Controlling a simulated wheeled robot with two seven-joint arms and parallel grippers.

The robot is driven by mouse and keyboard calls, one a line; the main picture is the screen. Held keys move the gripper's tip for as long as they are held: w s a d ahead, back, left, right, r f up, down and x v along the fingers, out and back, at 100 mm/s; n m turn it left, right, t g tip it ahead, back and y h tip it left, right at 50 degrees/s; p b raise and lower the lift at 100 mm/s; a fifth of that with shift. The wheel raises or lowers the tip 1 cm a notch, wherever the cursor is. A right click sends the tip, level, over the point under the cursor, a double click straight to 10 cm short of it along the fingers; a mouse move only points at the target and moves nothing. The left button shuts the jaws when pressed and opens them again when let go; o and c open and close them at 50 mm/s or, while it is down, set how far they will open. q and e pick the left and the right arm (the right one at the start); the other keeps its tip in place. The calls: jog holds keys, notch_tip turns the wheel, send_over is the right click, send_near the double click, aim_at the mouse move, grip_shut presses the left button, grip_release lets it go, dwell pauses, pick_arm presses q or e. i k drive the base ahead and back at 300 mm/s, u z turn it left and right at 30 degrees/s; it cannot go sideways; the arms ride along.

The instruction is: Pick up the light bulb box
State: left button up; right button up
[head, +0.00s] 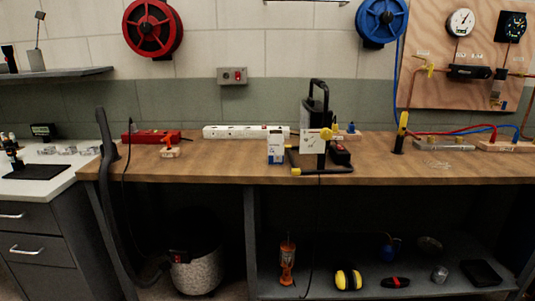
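A small upright white and blue box (276,146), which looks like the light bulb box, stands on the wooden workbench (220,164). It is near the middle of the bench, just left of a black-framed work lamp (315,135). Its print is too small to read. Neither of my grippers shows in the head view.
A white power strip (245,131) lies behind the box. A red power strip (150,137) and a small red and white item (170,150) are to the left. Bare bench lies left of the box. The lower shelf (330,291) holds yellow earmuffs (348,279) and an orange lamp (287,262).

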aim_at(275, 139)
jog(key=u, duration=0.55)
jog(key=i, duration=1)
jog(key=u, duration=0.35)
